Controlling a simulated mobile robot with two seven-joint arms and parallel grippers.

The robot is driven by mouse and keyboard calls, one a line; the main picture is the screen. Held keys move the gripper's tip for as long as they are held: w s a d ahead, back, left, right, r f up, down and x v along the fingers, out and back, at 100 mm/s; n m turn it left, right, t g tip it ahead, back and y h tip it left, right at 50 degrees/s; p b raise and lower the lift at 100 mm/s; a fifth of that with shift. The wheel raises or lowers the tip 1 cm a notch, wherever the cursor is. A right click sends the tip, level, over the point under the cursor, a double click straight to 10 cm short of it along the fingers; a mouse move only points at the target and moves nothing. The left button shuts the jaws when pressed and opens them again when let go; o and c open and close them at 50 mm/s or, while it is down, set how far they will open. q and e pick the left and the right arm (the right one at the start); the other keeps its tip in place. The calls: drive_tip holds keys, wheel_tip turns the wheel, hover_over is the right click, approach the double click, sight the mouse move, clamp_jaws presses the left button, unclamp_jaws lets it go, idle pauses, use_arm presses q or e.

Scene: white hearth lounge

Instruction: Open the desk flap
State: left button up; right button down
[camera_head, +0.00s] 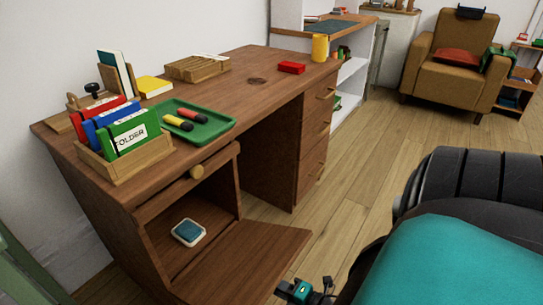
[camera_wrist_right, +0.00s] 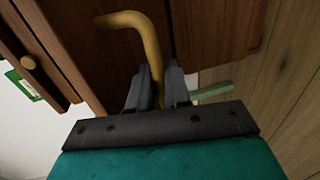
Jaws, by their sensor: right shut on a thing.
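The wooden desk flap (camera_head: 250,258) is hinged down at the front of the brown desk (camera_head: 245,65). It sticks out roughly level, and the compartment behind it is open. My right gripper (camera_head: 305,290) is at the flap's outer edge, low in the head view. In the right wrist view my right gripper (camera_wrist_right: 160,88) is shut on the bent, brass-coloured handle (camera_wrist_right: 140,22). The handle is hidden in the head view. My left gripper is in neither view.
A blue-and-white item (camera_head: 188,232) lies inside the open compartment. A round knob (camera_head: 197,172) juts out above it. Folders (camera_head: 120,130), a green tray (camera_head: 205,133) and a red box (camera_head: 291,67) stand on the desktop. Wooden floor (camera_head: 355,165) is clear right of the desk.

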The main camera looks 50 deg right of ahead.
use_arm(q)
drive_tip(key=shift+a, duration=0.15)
use_arm(e)
drive_tip(key=shift+s+f, duration=0.1)
drive_tip(key=shift+f, duration=0.95)
drive_tip(key=c, duration=1.2)
unclamp_jaws()
drive_tip(key=shift+c, duration=0.2)
use_arm(q)
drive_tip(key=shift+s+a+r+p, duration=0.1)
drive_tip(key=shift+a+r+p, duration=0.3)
drive_tip(key=shift+p, duration=0.65)
use_arm(e)
drive_tip(key=v, duration=1.3)
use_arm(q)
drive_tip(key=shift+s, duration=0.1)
use_arm(e)
drive_tip(key=shift+s, duration=0.1)
